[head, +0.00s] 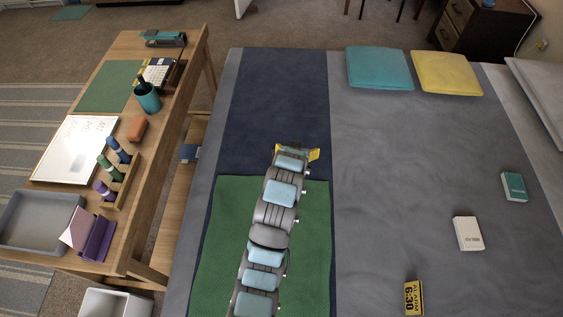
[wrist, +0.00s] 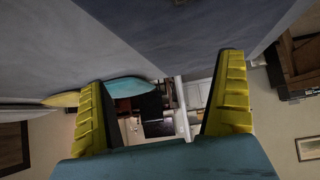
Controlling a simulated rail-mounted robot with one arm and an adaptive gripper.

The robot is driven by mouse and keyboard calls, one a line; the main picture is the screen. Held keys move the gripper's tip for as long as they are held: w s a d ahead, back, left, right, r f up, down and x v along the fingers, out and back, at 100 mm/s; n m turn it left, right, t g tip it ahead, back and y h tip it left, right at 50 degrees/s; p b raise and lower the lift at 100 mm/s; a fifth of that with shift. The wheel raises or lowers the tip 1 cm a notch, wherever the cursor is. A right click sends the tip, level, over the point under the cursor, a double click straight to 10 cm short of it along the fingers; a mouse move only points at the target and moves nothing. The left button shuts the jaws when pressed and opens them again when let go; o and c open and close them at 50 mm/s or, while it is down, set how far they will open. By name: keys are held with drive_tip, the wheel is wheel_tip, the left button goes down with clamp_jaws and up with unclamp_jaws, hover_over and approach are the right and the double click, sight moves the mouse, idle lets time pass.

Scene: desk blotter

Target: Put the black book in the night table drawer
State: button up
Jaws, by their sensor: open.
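My gripper (head: 297,154) is over the bed, at the border between the navy band and the green mat. In the wrist view its yellow-padded fingers (wrist: 162,105) stand wide apart, with nothing held between them. A dark brown cabinet with drawers (head: 455,20), which looks like the night table, stands at the top right beyond the bed. I cannot make out a black book for certain in either view.
A cluttered wooden desk (head: 165,170) stands left. Carpet (head: 290,20) is clear beyond the bed.

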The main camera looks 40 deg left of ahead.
drive_tip(key=s+a+n+g+h, duration=0.1)
drive_tip(key=s+a+g, duration=0.2)
drive_tip(key=s, duration=0.3)
drive_tip(key=b+x, duration=0.1)
drive_tip(key=x, duration=0.6)
drive_tip(key=shift+s+d+f, duration=0.1)
drive_tip(key=shift+d+f, duration=0.05)
drive_tip(key=shift+d, duration=0.05)
drive_tip(key=x, duration=0.3)
drive_tip(key=shift+a+b, duration=0.1)
drive_tip(key=shift+b, duration=0.2)
drive_tip(key=shift+b+x, duration=0.95)
drive_tip(key=shift+x, duration=2.7)
drive_tip(key=shift+s, duration=0.1)
drive_tip(key=shift+f, duration=0.3)
drive_tip(key=c, duration=1.1)
